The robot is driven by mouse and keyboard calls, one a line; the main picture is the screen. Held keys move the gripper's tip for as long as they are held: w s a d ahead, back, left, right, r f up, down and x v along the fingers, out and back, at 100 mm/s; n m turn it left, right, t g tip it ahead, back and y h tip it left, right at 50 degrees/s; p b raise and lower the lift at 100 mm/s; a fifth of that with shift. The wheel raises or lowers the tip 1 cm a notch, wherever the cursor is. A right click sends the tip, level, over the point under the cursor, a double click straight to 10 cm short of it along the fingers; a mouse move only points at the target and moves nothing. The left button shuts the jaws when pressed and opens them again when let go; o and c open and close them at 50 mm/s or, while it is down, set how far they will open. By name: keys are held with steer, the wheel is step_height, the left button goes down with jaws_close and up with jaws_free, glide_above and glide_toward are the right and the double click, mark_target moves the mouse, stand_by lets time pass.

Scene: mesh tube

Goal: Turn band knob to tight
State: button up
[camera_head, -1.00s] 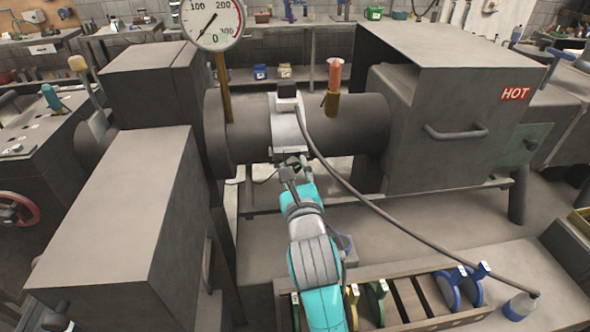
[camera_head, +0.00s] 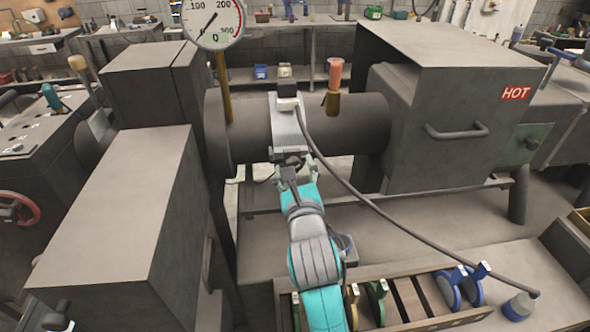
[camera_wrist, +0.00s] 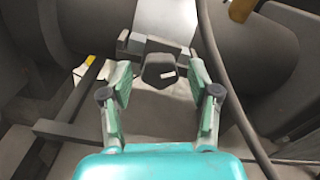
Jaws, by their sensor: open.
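A light grey band (camera_head: 288,130) wraps the dark horizontal tube (camera_head: 350,125), with a dark box (camera_head: 287,104) on its top. A black faceted knob with a small white mark sits on the band's lower front, and it shows in the wrist view (camera_wrist: 158,70). My gripper (camera_head: 297,172) is in front of the band's underside. In the wrist view my gripper (camera_wrist: 160,88) is open, one finger on each side of the knob, with gaps visible between fingers and knob. In the head view the knob is mostly hidden by the fingers.
A dark cable (camera_head: 350,190) runs from the band down to the right, close to my gripper. A furnace box marked HOT (camera_head: 460,110) stands right. A dial gauge (camera_head: 212,22) rises at the tube's left end. A rack (camera_head: 410,305) with coloured discs lies below.

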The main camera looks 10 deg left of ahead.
steer(key=v, duration=1.2)
